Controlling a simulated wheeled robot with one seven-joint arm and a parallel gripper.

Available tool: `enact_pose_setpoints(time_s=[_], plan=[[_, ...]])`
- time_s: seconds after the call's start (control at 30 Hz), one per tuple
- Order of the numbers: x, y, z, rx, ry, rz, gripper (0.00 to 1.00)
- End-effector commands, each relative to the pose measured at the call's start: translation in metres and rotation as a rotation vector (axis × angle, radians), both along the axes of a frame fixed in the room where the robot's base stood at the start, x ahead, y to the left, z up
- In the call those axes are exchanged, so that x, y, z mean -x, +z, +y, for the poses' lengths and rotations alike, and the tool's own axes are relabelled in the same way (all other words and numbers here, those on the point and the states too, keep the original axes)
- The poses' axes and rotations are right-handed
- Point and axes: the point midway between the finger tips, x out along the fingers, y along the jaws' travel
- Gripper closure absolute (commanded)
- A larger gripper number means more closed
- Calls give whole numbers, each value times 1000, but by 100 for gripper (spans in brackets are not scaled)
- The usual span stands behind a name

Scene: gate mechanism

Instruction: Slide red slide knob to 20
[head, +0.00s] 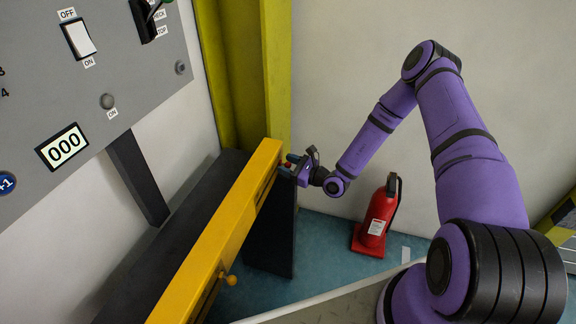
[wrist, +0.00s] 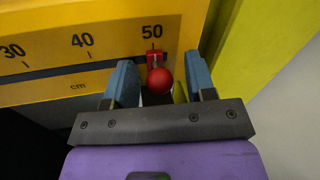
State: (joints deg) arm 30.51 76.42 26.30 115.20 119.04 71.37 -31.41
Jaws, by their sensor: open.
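The red slide knob (wrist: 159,79) is a red ball on a red mount, set in the slot of a yellow ruler bar (wrist: 60,32). In the wrist view its mount is right under the 50 mark. My gripper (wrist: 162,85) is open, with one blue finger on each side of the knob and a gap visible on both sides. In the head view my gripper (head: 289,164) is at the far end of the yellow bar (head: 215,235), and the knob is small between the fingers. The marks 30 and 40 show to the left of 50; the 20 mark is out of the wrist view.
A yellow knob (head: 229,279) sticks out of the bar's near part. A grey panel (head: 120,85) with switches and a display reading 000 (head: 62,146) is at left. A red fire extinguisher (head: 378,215) stands on the floor. A yellow-green post (wrist: 245,70) is close right of my gripper.

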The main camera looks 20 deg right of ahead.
Motion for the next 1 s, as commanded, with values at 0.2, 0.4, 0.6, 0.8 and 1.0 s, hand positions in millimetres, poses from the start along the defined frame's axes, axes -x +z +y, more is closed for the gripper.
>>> enact_pose_setpoints(time_s=[0.2, 0.4, 0.6, 0.8, 1.0], plan=[[0, 0, 0, 0, 0, 0, 50], [0, 0, 0, 0, 0, 0, 96], [0, 0, 0, 0, -1, 0, 100], [14, 0, 10, -1, 1, 3, 100], [51, -1, 37, -3, 3, 6, 100]])
